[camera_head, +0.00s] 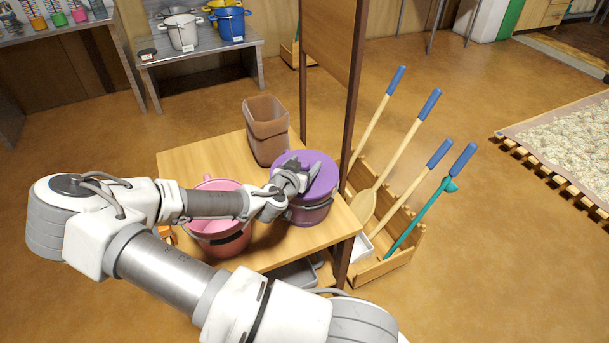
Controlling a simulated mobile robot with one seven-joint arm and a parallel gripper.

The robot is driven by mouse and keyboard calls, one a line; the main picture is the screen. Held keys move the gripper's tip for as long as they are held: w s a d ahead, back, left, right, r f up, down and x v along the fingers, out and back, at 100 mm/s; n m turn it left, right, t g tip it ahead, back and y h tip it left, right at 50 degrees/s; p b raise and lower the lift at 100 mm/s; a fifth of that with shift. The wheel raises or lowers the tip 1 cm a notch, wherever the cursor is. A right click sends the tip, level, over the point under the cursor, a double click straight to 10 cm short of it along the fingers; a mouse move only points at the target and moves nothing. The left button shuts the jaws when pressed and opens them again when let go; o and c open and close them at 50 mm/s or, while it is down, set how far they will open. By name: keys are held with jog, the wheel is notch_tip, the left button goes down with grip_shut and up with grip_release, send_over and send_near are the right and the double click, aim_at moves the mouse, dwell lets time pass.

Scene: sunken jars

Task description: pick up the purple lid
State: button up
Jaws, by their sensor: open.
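The purple lid (318,163) sits on top of a purple bucket-like container (313,216) with a dark handle band, on a small wooden table. My gripper (303,168) is at the left part of the lid, with its fingers apart over or against its top. I cannot tell whether the fingers touch the lid. My arm comes in from the left and hides part of the container's left side.
A pink bucket (222,243) stands left of the purple container, partly behind my arm. A brown bin (266,130) stands behind on the table (190,155). A wooden post (352,95) rises close on the right. Long-handled tools stand in a wooden rack (390,262) beyond it.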

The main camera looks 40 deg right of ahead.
jog(key=shift+c, duration=0.3)
grip_shut()
jog(key=shift+r, duration=0.1)
